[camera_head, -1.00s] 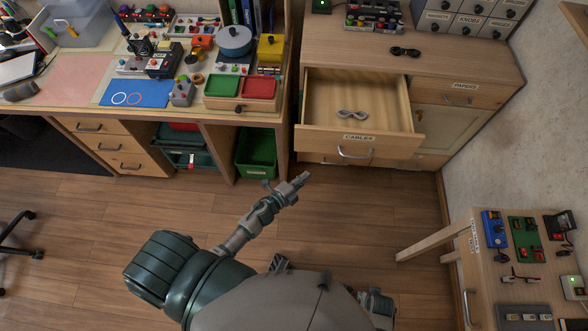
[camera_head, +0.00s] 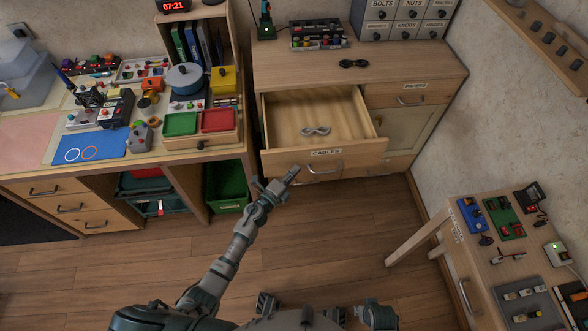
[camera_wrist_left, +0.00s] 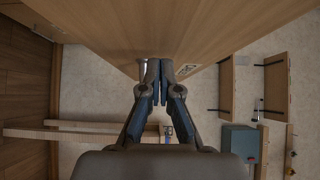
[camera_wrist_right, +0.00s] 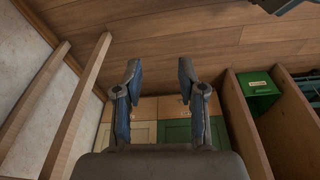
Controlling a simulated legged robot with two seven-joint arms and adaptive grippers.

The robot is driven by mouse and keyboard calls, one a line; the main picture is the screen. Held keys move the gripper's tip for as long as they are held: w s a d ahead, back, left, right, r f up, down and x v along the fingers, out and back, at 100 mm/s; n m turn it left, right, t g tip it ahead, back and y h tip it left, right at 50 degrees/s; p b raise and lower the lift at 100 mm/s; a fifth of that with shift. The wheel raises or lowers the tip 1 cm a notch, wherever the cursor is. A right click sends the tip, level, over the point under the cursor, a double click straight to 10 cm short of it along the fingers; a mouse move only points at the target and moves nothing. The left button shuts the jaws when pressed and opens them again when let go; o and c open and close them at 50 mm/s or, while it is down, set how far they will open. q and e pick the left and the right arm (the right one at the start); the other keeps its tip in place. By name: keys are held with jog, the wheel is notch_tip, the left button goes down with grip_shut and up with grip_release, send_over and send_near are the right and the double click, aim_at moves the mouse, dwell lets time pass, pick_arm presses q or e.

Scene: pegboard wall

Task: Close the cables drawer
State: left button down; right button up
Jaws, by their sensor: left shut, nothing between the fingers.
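The cables drawer (camera_head: 359,154) stands open in the wooden cabinet, its front labelled CABLES with a metal handle (camera_head: 327,168). A light coiled cable (camera_head: 315,131) lies inside it. My left gripper (camera_head: 294,171) is shut and empty, its tips at the drawer front left of the handle. In the left wrist view its closed fingertips (camera_wrist_left: 160,66) overlap a wooden panel, with a metal piece and a pale label beside them. I cannot tell whether they touch the panel. My right gripper (camera_wrist_right: 157,66) is open and empty in the right wrist view, above the floor.
The papers drawer (camera_head: 408,99) beside the open drawer is shut. A desk with trays and a green bin (camera_head: 228,186) under it stands to the left. A side table (camera_head: 487,262) stands at the right. The wooden floor (camera_head: 330,235) before the cabinet is clear.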

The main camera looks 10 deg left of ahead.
pick_arm(q)
jog(key=shift+w+a, duration=0.1)
jog(key=shift+w, duration=0.35)
jog(key=shift+d, duration=0.5)
pick_arm(e)
jog(key=shift+d+r, duration=0.15)
jog(key=shift+d, duration=0.4)
